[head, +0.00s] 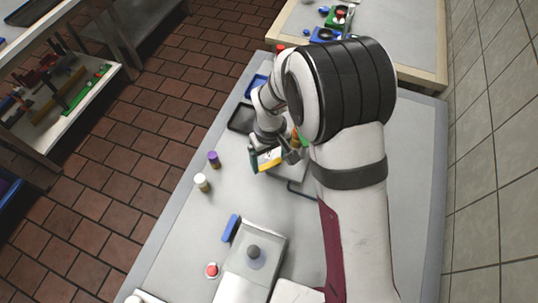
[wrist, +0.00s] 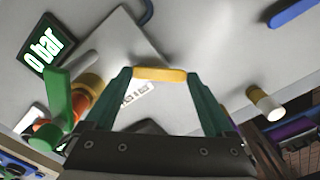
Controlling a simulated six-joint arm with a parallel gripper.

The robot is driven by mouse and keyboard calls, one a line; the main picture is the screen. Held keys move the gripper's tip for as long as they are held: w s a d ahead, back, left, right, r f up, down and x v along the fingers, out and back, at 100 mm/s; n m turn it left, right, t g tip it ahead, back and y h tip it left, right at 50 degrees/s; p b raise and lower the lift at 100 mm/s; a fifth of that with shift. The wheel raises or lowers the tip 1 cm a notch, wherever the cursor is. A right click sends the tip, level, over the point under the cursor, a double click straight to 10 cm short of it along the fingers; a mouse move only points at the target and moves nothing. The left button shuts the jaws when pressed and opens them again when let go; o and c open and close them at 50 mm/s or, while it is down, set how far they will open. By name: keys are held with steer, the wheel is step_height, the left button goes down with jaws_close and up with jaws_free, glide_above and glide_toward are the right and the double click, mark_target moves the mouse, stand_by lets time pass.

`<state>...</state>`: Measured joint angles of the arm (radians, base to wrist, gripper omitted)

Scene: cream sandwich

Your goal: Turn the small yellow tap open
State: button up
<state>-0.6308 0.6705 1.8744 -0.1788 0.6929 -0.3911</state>
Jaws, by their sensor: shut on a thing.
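The small yellow tap (wrist: 160,74) shows in the wrist view as a short yellow bar lying between my fingertips. My gripper (wrist: 158,76) is shut on it, with one green finger at each end. In the head view, the yellow tap (head: 269,163) shows at my gripper (head: 271,158), over the grey table. The tap's base is mostly hidden by my gripper. A white label with dark marks (wrist: 138,103) lies just below the yellow bar in the wrist view.
A dark display (wrist: 42,47) reads "0 bar". A green handle (wrist: 58,112) and an orange part (wrist: 48,133) stand at the left in the wrist view. A purple-topped jar (head: 214,160) and a white-topped jar (head: 202,183) stand left of my gripper in the head view.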

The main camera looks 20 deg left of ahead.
steer(key=n, duration=0.4)
steer(key=shift+s+d+n, duration=0.25)
steer(key=shift+d+n, duration=0.05)
steer(key=shift+d, duration=0.1)
steer(key=shift+d+n, duration=0.2)
steer(key=shift+n, duration=0.7)
steer(key=shift+d+n, duration=0.15)
steer(key=shift+n, duration=0.75)
steer(key=o, duration=1.1)
step_height(320, 180, up, 16)
steer(key=shift+s+f, duration=0.1)
steer(key=shift+d, duration=0.1)
